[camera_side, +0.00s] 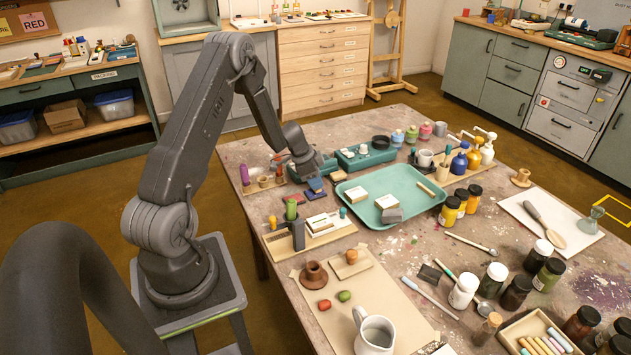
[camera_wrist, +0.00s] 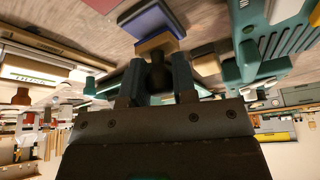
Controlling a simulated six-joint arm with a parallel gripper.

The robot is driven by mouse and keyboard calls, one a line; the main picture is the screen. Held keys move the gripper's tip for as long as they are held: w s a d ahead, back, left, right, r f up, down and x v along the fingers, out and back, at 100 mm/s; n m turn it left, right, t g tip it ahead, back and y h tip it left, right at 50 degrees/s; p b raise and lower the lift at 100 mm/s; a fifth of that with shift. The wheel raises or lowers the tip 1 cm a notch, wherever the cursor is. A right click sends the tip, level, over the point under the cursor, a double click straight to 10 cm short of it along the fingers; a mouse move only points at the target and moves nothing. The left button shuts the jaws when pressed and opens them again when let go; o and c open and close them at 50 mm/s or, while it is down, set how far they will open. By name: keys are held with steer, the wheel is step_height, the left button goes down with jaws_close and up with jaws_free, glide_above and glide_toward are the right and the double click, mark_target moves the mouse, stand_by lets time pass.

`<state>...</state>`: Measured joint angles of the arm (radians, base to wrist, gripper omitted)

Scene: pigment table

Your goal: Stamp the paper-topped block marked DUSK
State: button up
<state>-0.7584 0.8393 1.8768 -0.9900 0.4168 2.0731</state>
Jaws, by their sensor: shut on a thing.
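My gripper (camera_wrist: 157,70) is shut on the dark handle of a stamp with a wooden base (camera_wrist: 158,43) in the wrist view. In the side view my gripper (camera_side: 312,178) is low near the table's back left, and the stamp is hard to make out there. A blue pad (camera_wrist: 150,18) is right by the stamp's base; whether they touch is unclear. White-topped blocks (camera_side: 355,195) (camera_side: 387,202) lie on the teal tray (camera_side: 432,203). Another pale-topped block (camera_side: 320,223) is on a wooden board nearer the front. I cannot read DUSK on any of them.
A red pad (camera_side: 306,197) lies beside the blue pad. A teal box (camera_side: 365,157) stands behind the tray. Jars crowd the right side.

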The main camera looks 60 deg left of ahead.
steer(key=shift+r, duration=3.15)
steer(key=s+d+r+m+g+h, duration=0.1)
steer(key=s+d+m, duration=0.25)
steer(key=d, duration=0.25)
steer(key=s+d+r+m+g+h, duration=0.1)
steer(key=s+d+m, duration=0.1)
steer(key=d+m, duration=0.35)
steer(key=shift+h, duration=0.3)
steer(key=shift+s+d+f, duration=0.1)
steer(key=shift+d+f, duration=0.1)
steer(key=shift+f, duration=0.75)
steer(key=shift+d+f, duration=0.25)
steer(key=shift+f, duration=0.75)
steer(key=shift+s+d+f, duration=0.1)
steer(key=shift+d+f, duration=0.1)
steer(key=shift+f, duration=0.75)
steer(key=shift+f, duration=0.65)
step_height(320, 180, up, 7)
steer(key=shift+w+r, duration=0.1)
